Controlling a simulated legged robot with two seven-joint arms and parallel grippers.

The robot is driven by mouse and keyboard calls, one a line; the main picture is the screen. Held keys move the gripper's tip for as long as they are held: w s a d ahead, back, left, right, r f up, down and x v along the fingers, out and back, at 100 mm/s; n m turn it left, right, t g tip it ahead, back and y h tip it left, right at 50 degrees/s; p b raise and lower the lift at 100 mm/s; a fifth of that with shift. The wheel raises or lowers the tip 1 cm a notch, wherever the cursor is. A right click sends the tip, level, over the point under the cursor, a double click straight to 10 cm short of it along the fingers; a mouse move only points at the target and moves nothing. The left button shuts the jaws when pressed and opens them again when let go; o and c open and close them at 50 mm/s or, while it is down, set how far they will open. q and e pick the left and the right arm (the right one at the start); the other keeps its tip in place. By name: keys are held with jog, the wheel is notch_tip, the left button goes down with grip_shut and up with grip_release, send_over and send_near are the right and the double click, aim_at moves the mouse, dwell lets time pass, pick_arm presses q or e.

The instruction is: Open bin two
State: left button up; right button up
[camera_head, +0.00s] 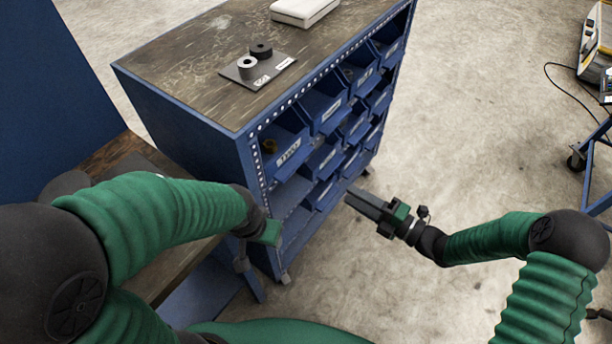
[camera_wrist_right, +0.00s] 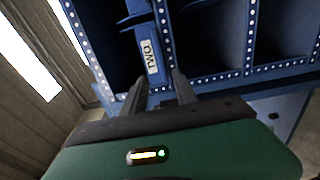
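Bin two, a blue bin whose white label reads TWO (camera_wrist_right: 150,52), shows tilted in the right wrist view, just beyond my right gripper (camera_wrist_right: 158,78). The two dark fingers are apart with nothing between them; they look close below the label, but I cannot tell whether they touch the bin. In the head view my right gripper (camera_head: 356,198) points left at the lower front of the blue bin cabinet (camera_head: 205,133). Which bin there is two is too small to read. My left gripper (camera_head: 266,234) is near the cabinet's left front corner, its fingers mostly hidden.
A grey plate (camera_head: 279,64) with two dark and grey rolls (camera_head: 248,66) and a white case (camera_head: 303,10) lie on the cabinet top. Several other bins (camera_head: 288,150) fill the front. A blue cart (camera_head: 600,130) stands at right.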

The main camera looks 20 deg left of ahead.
aim_at(300, 166)
jog(key=x, duration=1.6)
jog(key=shift+s+a, duration=0.1)
jog(key=shift+a, duration=0.2)
grip_shut()
jog(key=shift+d+f, duration=0.1)
jog(key=shift+f, duration=0.05)
